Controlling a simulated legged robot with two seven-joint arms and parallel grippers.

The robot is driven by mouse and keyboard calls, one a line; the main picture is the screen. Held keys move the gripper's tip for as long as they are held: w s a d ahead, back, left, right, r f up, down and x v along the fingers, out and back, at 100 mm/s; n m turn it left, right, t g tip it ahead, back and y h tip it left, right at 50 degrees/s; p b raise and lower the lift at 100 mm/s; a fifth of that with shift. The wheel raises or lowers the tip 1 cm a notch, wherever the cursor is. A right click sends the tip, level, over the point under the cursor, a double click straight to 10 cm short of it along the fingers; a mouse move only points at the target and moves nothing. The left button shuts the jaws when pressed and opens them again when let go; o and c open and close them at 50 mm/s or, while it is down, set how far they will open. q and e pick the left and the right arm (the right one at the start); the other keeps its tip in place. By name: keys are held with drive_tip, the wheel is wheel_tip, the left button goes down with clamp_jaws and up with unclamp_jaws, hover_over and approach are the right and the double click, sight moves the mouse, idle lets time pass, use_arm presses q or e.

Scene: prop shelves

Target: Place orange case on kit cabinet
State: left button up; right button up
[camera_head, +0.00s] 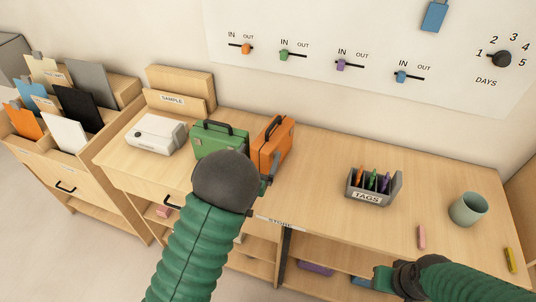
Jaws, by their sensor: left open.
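The orange case (274,139) stands upright on the wooden desk top, close beside the right end of a green case (219,138). It has a dark handle on top. My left gripper (267,185) is open, just in front of the orange case's near lower end; my dark wrist hides most of the gripper, and I cannot tell whether it touches the case. My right gripper (380,281) is low at the front right, away from both cases; its jaws are unclear. No label reading kit cabinet is legible; a wooden cabinet (62,172) with folders stands at the left.
A white device (156,133) sits left of the cases, before a SAMPLE box (181,91). A TAGS tray (370,197), a green cup (468,209) and chalk-like sticks (421,237) lie to the right. The desk between the orange case and the tray is clear.

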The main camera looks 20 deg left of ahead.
sight(270, 144)
use_arm(q)
drive_tip(key=w, duration=0.1)
drive_tip(key=w+d, duration=0.1)
drive_tip(key=w, duration=0.1)
drive_tip(key=shift+w+r+p, duration=0.15)
drive_tip(key=shift+r+p, duration=0.05)
drive_tip(key=shift+p, duration=0.15)
drive_tip(key=shift+w+d, duration=0.65)
drive_tip(key=shift+d, duration=0.4)
drive_tip(key=shift+a, duration=0.6)
drive_tip(key=c, duration=0.5)
drive_tip(key=shift+a, duration=0.3)
drive_tip(key=c, duration=0.5)
drive_tip(key=shift+d, duration=0.55)
drive_tip(key=c, duration=0.9)
drive_tip(key=shift+r, duration=0.1)
clamp_jaws()
drive_tip(key=shift+a, duration=0.15)
use_arm(e)
drive_tip(key=shift+w+d+r, duration=0.1)
drive_tip(key=shift+d+r, duration=0.25)
drive_tip(key=shift+d, duration=0.3)
